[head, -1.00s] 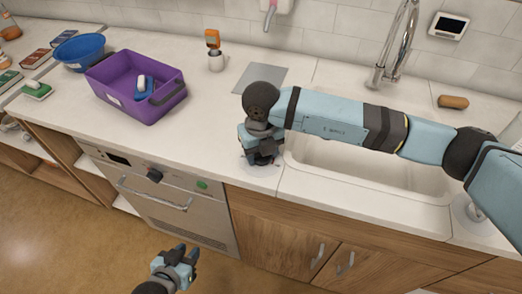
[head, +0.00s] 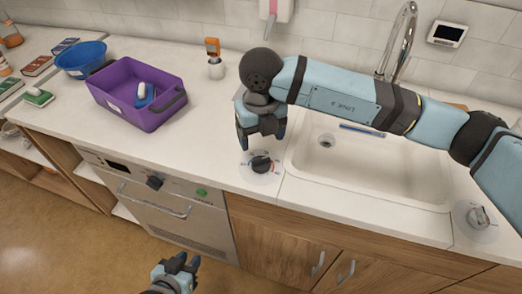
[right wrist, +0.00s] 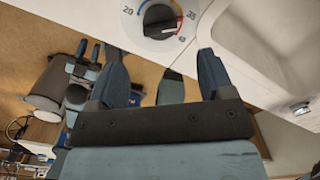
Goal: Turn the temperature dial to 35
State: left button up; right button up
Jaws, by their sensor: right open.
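The temperature dial (head: 261,164) is a dark knob on a round white plate at the counter's front edge, left of the sink. The right wrist view shows the dial (right wrist: 160,20) at the top, with printed numbers, 20 at left and a red one at lower right. Its pointer seems turned toward the red end; I cannot read the exact value. My right gripper (head: 262,142) is open and empty, just above and behind the dial, apart from it. Its fingers (right wrist: 161,70) also show in the right wrist view. My left gripper (head: 183,262) is open and empty, low before the cabinets.
A second knob (head: 478,217) on a white plate lies right of the sink (head: 370,183).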

jog(key=shift+r, duration=2.6)
